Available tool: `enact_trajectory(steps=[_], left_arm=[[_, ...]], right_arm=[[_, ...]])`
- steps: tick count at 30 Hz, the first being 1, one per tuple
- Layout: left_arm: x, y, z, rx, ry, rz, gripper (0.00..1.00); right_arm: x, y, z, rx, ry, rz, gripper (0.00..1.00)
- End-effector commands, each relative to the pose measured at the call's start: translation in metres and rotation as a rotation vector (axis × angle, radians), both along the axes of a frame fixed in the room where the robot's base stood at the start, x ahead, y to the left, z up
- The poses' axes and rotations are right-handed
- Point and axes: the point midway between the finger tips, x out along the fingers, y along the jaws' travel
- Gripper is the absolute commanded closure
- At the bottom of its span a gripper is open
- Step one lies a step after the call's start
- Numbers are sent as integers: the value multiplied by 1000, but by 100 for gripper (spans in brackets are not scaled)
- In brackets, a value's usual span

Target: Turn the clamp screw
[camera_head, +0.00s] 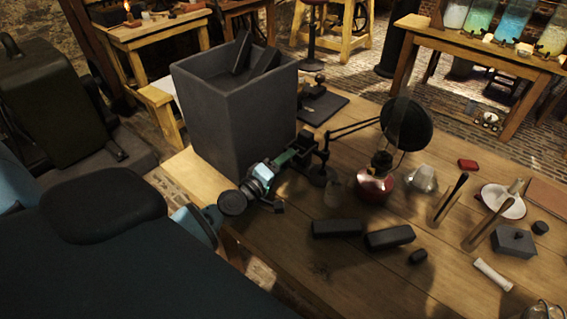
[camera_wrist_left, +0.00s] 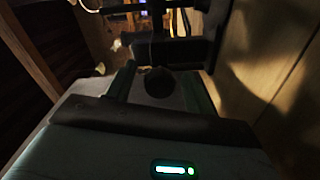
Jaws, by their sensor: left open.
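My left gripper (camera_head: 290,157) reaches in from the left, low over the table beside the tall grey bin. Its fingers point at a small dark stand with a clamp (camera_head: 308,142), whose thin arms carry a round black disc (camera_head: 407,128). In the left wrist view the two fingers of my left gripper (camera_wrist_left: 160,82) are apart. A dark rounded knob (camera_wrist_left: 159,84), which looks like the clamp screw, shows between them. I cannot tell whether the fingers touch it. In the head view the screw is too small and dark to make out.
The tall grey bin (camera_head: 215,115) stands close behind my left gripper. A red-based lamp (camera_head: 375,183) and a glass cup (camera_head: 334,193) stand to the right. Two dark blocks (camera_head: 338,228) lie in front. Bare wood (camera_head: 355,275) is free at the front.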

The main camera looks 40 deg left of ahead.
Motion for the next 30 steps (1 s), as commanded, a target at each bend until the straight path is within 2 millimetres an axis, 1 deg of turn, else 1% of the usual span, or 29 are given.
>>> enact_trajectory(steps=[4,7,15,21,25,30], left_arm=[[-3,0,-1,0,1,0,47],[-12,1,-1,0,1,-1,47],[-51,4,-2,1,3,-1,47],[-72,6,-2,1,3,0,47],[-77,6,0,0,1,0,47],[-78,6,0,0,0,1,47]], right_arm=[[4,0,3,0,-10,0,48],[6,0,4,1,-14,-1,48],[6,0,2,1,-13,-1,48],[3,0,-2,1,-4,0,48],[2,0,-3,0,-1,0,48],[0,0,-3,1,2,0,48]])
